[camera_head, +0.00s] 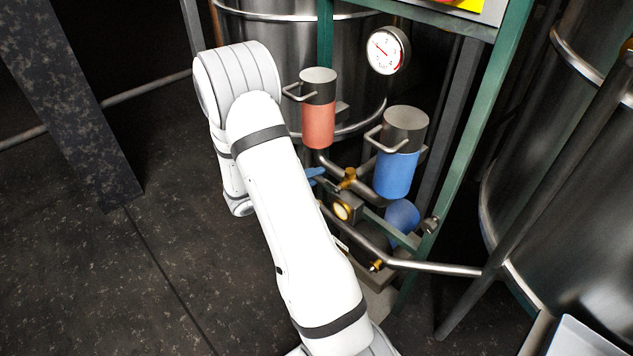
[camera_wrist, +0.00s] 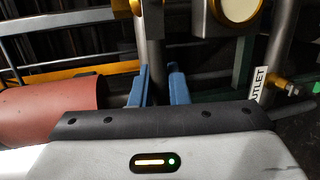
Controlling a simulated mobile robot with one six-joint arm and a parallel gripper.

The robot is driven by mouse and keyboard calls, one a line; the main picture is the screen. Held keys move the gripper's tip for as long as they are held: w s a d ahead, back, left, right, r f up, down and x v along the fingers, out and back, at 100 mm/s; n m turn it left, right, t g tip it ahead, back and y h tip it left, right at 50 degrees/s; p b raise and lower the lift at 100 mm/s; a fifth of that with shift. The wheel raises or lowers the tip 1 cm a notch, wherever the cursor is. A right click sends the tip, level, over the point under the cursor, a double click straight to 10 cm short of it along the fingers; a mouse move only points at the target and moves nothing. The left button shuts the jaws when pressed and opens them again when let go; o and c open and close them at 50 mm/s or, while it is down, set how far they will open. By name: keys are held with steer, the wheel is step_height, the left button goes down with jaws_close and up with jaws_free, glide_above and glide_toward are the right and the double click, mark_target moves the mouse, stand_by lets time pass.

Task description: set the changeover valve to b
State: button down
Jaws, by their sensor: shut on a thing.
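My gripper shows as blue fingers (camera_head: 316,173) at the pipework, partly hidden behind my white arm. In the wrist view the two fingers (camera_wrist: 161,78) stand on either side of a grey bar (camera_wrist: 154,55), shut on what looks like the changeover valve's lever. The brass valve body (camera_head: 349,178) is on the pipe between the red filter (camera_head: 318,122) and the blue filter (camera_head: 397,172). The lever is mostly hidden in the head view. No a or b mark is legible, so its setting cannot be told.
A round gauge (camera_head: 388,50) hangs above the filters. A smaller brass-rimmed dial (camera_head: 343,211) sits below the valve. An OUTLET label (camera_wrist: 259,83) shows at right in the wrist view.

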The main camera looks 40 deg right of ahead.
stand_by(0.4)
steer(key=c, duration=1.7)
jaws_free()
steer(key=a+r, duration=0.1)
steer(key=a, duration=0.6)
steer(key=shift+a+r+p, duration=0.3)
steer(key=shift+p, duration=0.15)
steer(key=shift+r, duration=0.1)
